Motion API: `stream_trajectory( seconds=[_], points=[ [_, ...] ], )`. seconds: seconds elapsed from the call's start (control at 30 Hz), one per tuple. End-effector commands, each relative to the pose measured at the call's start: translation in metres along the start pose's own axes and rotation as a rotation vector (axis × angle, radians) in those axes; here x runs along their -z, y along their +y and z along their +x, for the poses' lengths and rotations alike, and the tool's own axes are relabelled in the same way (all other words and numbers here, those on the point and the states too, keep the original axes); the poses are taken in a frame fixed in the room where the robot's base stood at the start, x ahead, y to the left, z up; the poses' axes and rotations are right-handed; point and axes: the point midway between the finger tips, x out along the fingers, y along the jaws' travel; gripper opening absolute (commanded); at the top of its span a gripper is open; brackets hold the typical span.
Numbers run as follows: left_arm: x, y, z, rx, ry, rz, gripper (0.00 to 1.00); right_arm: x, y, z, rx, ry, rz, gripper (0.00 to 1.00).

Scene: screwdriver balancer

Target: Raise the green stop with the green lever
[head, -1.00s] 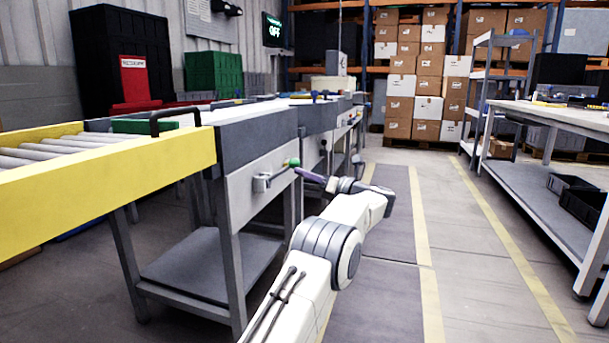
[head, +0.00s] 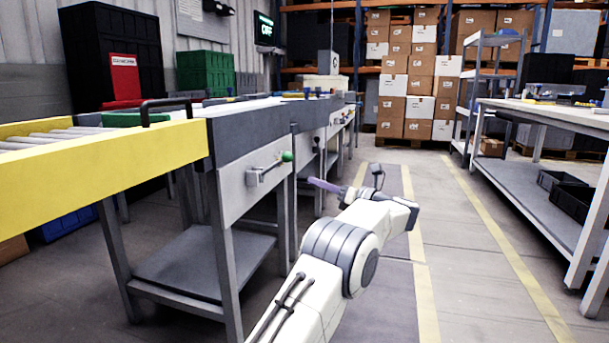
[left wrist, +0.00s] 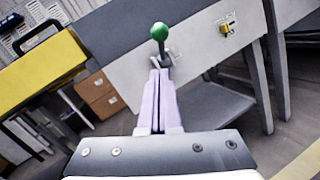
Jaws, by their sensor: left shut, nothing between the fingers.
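The green lever has a round green knob (head: 287,156) on a grey arm, tilted up to the right from a bracket on the grey front panel of the workbench. The knob also shows in the left wrist view (left wrist: 159,31), just beyond the fingertips. My left gripper (head: 312,181) has purple fingers, shut and empty, to the right of the knob and a little below it, apart from it. A low green piece (head: 121,119) lies behind the yellow rail by the rollers; I cannot tell whether it is the green stop or whether it is raised. My right gripper is out of view.
The yellow conveyor rail (head: 100,165) with a black handle (head: 165,110) stands left of the panel. Bench legs and a lower shelf (head: 205,262) are below. The aisle floor is clear; another bench (head: 545,115) stands on the right.

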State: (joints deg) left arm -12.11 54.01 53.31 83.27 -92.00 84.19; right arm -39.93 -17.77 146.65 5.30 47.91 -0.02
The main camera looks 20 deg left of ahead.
Motion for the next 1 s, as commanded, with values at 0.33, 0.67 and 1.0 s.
stream_trajectory(
  seconds=[0.33,0.67,1.0],
  points=[
    [-0.004,0.001,-0.048,0.002,0.0,0.001,0.0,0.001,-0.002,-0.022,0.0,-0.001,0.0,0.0],
    [-0.002,0.001,-0.051,0.0,0.001,0.001,0.0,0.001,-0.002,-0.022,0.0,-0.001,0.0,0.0],
    [-0.021,-0.007,-0.041,0.086,-0.079,0.104,0.0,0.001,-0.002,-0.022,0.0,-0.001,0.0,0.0]
  ],
)
